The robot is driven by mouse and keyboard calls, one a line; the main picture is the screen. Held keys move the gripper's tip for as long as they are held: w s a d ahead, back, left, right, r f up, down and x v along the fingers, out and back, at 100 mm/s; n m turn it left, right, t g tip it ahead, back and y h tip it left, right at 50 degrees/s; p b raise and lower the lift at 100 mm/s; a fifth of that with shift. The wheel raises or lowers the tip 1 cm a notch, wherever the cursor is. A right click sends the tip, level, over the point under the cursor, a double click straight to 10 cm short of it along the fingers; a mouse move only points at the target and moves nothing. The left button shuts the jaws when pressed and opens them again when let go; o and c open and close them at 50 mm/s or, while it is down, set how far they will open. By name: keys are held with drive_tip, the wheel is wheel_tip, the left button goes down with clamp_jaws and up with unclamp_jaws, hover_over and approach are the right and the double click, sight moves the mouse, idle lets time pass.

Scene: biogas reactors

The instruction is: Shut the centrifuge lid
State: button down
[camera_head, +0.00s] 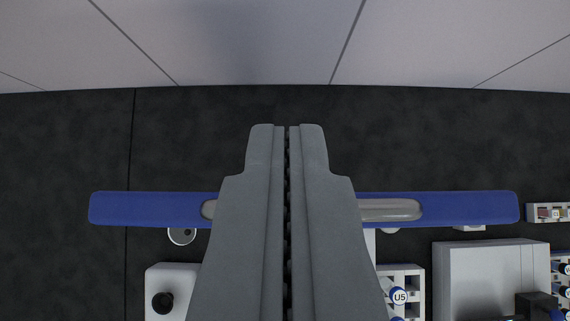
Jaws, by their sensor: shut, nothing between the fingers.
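A long blue bar with rounded ends (460,206) lies across the middle of the view. It looks like the centrifuge lid seen edge-on, with a pale grey inset strip (395,209) along its middle. My gripper (287,132) points up the picture, its two grey fingers pressed together with nothing between them. The fingers cross in front of the bar's middle and hide that part. I cannot tell whether they touch it. The centrifuge body is not clearly visible; the fingers cover the area below the bar's middle.
A white rack with blue tubes, one marked U5 (399,296), stands below the bar at right. A grey box (480,275) is further right, and a white device with a black knob (162,303) is lower left. The dark surface (420,135) above the bar is clear up to pale wall panels.

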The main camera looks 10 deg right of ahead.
drive_tip(key=shift+s+f, duration=0.2)
drive_tip(key=shift+f, duration=1.8)
drive_tip(key=shift+s+a, duration=0.1)
drive_tip(key=shift+s, duration=0.05)
